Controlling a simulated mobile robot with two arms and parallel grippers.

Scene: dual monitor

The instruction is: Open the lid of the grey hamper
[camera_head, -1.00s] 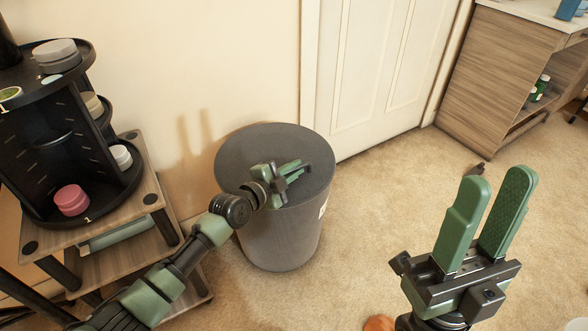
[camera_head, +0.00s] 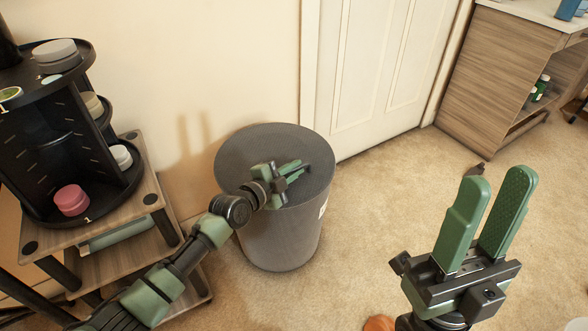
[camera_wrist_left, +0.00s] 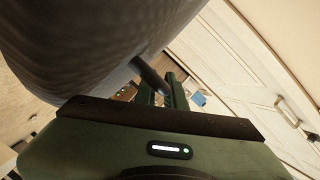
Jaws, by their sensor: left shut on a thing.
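The grey hamper (camera_head: 282,240) is a round bin standing upright on the carpet by the wall, with a flat grey lid (camera_head: 270,143) that looks closed. My left gripper (camera_head: 298,171) is at the lid's right part, shut on a small dark handle. In the left wrist view the dark handle (camera_wrist_left: 150,74) sticks out from the hamper's grey surface (camera_wrist_left: 90,45) and runs between the fingers (camera_wrist_left: 166,92). The handle's far end is partly hidden by the fingers. My right gripper (camera_head: 488,220) is open and empty, raised in front of the carpet at the right.
A wooden shelf (camera_head: 160,222) with a black round organizer (camera_head: 60,150) stands to the left, close to my left arm. A white door (camera_head: 385,70) is behind the hamper. A wooden desk (camera_head: 505,75) is at the back right. Carpet (camera_head: 375,230) between hamper and right gripper is mostly clear.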

